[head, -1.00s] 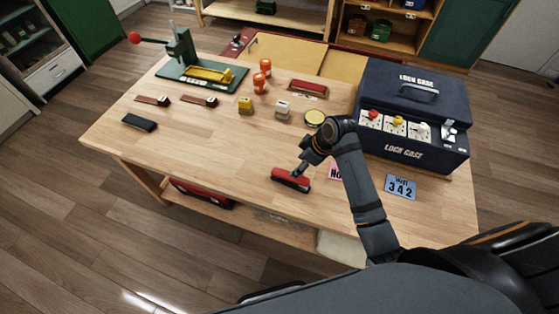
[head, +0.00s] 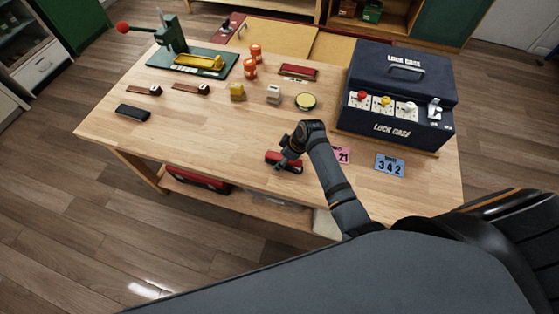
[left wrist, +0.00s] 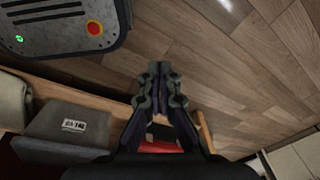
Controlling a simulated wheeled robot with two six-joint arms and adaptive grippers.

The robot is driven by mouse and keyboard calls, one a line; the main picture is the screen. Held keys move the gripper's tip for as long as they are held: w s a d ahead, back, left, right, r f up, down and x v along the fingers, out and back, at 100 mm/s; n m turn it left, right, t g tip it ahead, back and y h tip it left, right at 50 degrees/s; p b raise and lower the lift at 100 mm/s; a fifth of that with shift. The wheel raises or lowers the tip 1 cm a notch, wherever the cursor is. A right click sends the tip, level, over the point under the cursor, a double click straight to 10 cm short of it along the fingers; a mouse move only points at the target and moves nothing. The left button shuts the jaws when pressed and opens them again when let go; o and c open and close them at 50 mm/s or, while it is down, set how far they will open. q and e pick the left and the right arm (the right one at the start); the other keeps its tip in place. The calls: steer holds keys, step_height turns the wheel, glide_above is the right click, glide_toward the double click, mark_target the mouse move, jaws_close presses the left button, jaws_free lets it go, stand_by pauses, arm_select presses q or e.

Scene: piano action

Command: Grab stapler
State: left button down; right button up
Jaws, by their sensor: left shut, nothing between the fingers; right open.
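A red stapler (head: 295,167) with dark parts lies on the wooden table near its front edge in the head view. My right gripper (head: 283,162) is open and comes down over the stapler, covering part of its middle. I cannot tell whether the fingers touch it. My left gripper (left wrist: 158,78) shows in the left wrist view, shut and empty, pointing over the wood floor below table level. It does not show in the head view.
A dark lock case (head: 395,95) stands right of my right arm. A pink number card (head: 343,155) and a blue one (head: 390,166) lie nearby. A black case (head: 132,112) lies far left. A green press (head: 190,60) stands at the back left. The table (head: 200,130) left of the stapler is clear.

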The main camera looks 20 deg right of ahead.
steer(key=shift+w+f, duration=0.1)
steer(key=shift+f, duration=0.1)
jaws_close()
arm_select(q)
steer(key=shift+s, duration=0.25)
steer(key=shift+f, duration=0.1)
arm_select(e)
steer(key=shift+r, duration=0.15)
